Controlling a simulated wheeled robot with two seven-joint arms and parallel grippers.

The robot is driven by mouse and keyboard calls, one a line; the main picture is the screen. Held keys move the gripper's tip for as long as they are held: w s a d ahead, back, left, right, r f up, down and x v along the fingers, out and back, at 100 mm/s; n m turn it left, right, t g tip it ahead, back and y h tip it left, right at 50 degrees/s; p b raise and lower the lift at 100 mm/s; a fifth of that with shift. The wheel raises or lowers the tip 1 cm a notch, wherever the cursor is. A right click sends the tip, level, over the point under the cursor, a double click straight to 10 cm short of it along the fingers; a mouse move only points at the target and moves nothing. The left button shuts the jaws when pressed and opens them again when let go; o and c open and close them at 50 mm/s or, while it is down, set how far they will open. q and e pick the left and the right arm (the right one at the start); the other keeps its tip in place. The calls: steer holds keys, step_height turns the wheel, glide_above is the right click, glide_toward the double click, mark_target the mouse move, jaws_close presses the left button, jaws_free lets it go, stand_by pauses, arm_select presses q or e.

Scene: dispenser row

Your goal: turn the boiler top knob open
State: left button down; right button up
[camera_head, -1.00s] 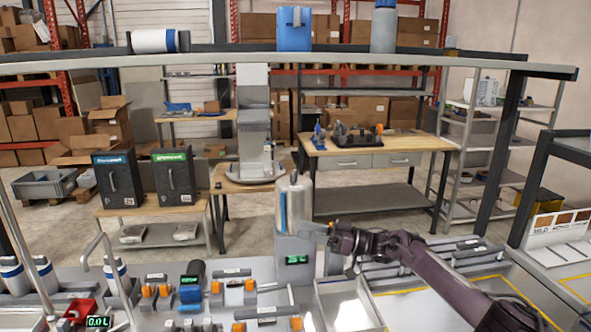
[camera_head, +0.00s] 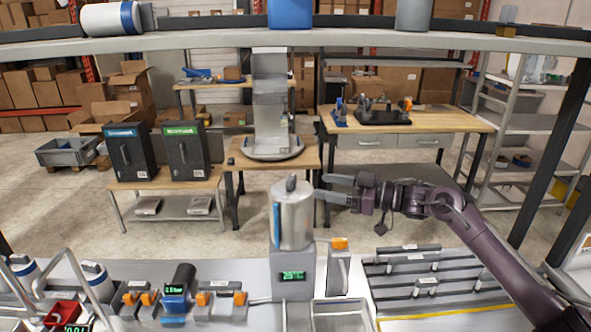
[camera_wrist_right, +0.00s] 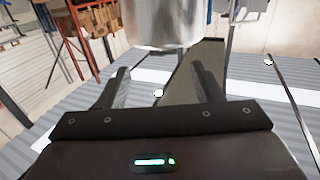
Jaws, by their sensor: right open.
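The boiler is a shiny silver cylinder (camera_head: 297,218) standing on a grey base with a green display (camera_head: 292,275). Its small dark top knob (camera_head: 291,184) sits on the lid. My right gripper (camera_head: 323,187) is open and empty, its fingers pointing left at about the knob's height, just right of the boiler and apart from the knob. In the right wrist view the cylinder (camera_wrist_right: 162,22) shows beyond the two spread fingers (camera_wrist_right: 158,82). The knob does not show clearly there. My left gripper is not in view.
An orange-topped grey unit (camera_head: 339,268) stands right of the boiler. A row of orange-knobbed dispensers (camera_head: 205,303) and a dark cylinder (camera_head: 178,292) are to its left. A shelf (camera_head: 300,42) with containers runs overhead. Slotted racks (camera_head: 415,268) lie at right.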

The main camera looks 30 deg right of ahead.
mark_target(294, 181)
steer(key=p+x, duration=0.1)
steer(key=x, duration=0.1)
steer(key=p+x, duration=0.1)
steer(key=x, duration=0.1)
steer(key=p+x, duration=0.1)
steer(key=x, duration=0.1)
steer(key=shift+a+r, duration=0.3)
steer(key=shift+r, duration=0.05)
steer(key=shift+w+a+f, duration=0.1)
steer(key=shift+w+a, duration=0.05)
steer(key=shift+w, duration=0.25)
steer(key=shift+w+a, duration=0.25)
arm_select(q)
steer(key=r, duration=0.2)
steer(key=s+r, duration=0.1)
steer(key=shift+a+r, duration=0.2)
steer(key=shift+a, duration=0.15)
arm_select(e)
steer(key=shift+s, duration=0.1)
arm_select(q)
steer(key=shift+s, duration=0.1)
arm_select(e)
steer(key=shift+f, duration=0.1)
